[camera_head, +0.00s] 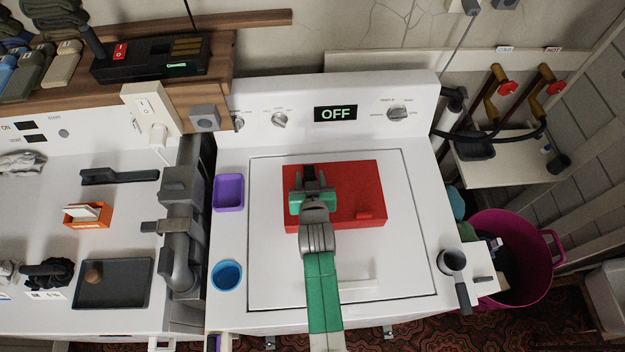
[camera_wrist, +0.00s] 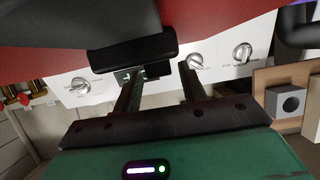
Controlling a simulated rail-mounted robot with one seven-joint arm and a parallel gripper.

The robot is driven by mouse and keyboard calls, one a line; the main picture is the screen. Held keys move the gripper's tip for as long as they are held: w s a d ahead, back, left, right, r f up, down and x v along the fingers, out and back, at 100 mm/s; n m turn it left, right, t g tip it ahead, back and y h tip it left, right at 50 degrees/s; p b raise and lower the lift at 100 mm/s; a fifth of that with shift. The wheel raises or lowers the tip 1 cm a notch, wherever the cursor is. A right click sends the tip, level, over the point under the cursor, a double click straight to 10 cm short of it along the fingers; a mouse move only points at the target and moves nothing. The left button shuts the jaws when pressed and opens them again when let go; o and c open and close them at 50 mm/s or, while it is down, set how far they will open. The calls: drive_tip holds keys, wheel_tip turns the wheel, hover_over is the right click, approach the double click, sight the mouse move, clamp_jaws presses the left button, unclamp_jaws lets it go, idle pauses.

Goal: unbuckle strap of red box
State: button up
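The red box (camera_head: 352,190) lies on the white lid of the toploader, with a small red raised part (camera_head: 366,213) near its front right. In the wrist view the red box (camera_wrist: 215,15) fills the top, with a black bar-like piece, apparently the strap or its buckle (camera_wrist: 130,55), along its edge. My gripper (camera_head: 312,176) is over the left part of the box and hides what lies under it. In the wrist view my gripper (camera_wrist: 158,82) has its two dark fingers apart with nothing seen between them. The left fingertip is close to the black piece; I cannot tell whether they touch.
The toploader's control panel (camera_head: 270,112) with an OFF display (camera_head: 336,113) stands behind the box. A magenta basket (camera_head: 520,260) stands beside the machine.

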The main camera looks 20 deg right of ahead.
drive_tip(key=shift+o, duration=0.3)
drive_tip(key=p+v, duration=0.1)
drive_tip(key=v, duration=0.7)
drive_tip(key=shift+f, duration=0.1)
drive_tip(key=shift+w, duration=0.1)
